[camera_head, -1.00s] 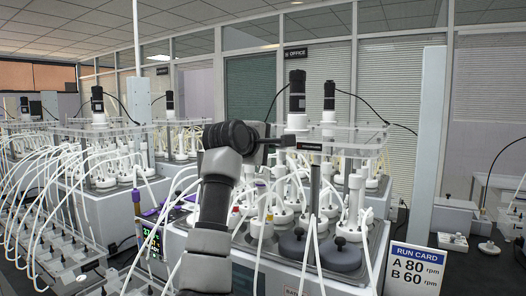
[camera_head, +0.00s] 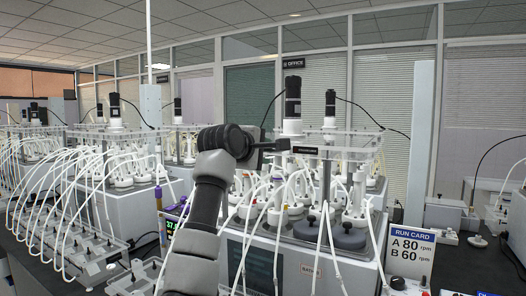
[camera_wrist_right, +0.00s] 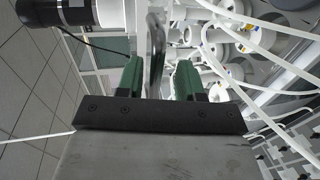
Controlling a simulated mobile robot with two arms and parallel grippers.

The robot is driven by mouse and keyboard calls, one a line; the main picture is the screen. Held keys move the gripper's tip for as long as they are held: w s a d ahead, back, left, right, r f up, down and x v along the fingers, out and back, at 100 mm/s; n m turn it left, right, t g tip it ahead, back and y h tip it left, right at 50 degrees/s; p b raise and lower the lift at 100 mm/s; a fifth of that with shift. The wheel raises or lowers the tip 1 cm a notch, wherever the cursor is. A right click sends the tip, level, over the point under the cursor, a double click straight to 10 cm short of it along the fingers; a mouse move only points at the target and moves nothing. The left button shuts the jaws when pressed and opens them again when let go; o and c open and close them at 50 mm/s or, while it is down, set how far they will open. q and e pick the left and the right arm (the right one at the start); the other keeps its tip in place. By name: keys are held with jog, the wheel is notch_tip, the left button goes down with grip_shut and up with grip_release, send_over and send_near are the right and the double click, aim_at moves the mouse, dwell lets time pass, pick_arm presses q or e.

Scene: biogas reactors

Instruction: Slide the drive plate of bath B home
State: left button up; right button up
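Bath B (camera_head: 258,262) is the grey tank at centre right, full of white-capped bottles and tubes. Its clear drive plate (camera_head: 350,141) lies level above the bottles, below a black and white motor (camera_head: 292,105). My right gripper (camera_head: 284,145) reaches in from the left at the plate's near left corner. In the right wrist view its two green finger pads (camera_wrist_right: 159,80) stand apart. A thin upright greyish edge (camera_wrist_right: 156,45) shows between them, with visible gaps; contact cannot be told. Whether the plate is fully seated cannot be told. My left gripper is not in view.
A run card (camera_head: 408,250) stands at the right front of bath B. Round grey lids (camera_head: 347,236) sit on its front rim. White tubes loop over the front. Another bath (camera_head: 118,215) and a tube rack (camera_head: 85,255) stand at left.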

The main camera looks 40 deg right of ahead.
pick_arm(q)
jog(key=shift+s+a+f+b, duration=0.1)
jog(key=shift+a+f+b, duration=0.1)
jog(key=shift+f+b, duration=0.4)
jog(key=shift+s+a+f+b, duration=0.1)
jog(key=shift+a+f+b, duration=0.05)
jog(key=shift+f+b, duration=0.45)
pick_arm(e)
jog(key=v, duration=1.1)
jog(key=shift+f, duration=0.1)
